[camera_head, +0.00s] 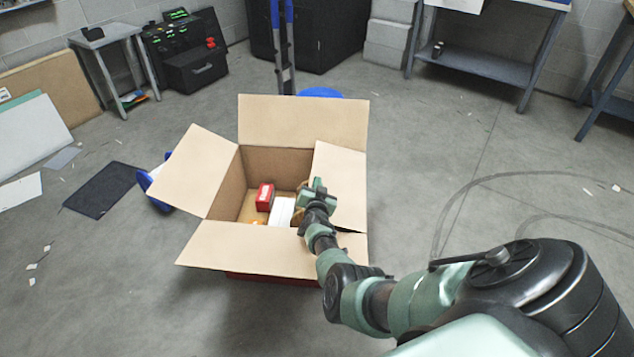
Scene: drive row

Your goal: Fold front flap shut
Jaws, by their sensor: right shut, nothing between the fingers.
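The back flap (303,120) stands up, the left flap (193,172) spreads outward, and the right flap (343,190) is also open. Inside are a red box (264,196), a white box (281,211) and a small orange item partly hidden by the front edge. My right gripper (316,187) is shut and empty, over the right side of the box near the right flap. My right arm hides part of the front flap's right end. My left gripper is out of view.
A blue hand truck (283,45) stands behind the box. A dark mat (103,190) lies on the floor to the left. A metal workbench (480,65) stands at the back right.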

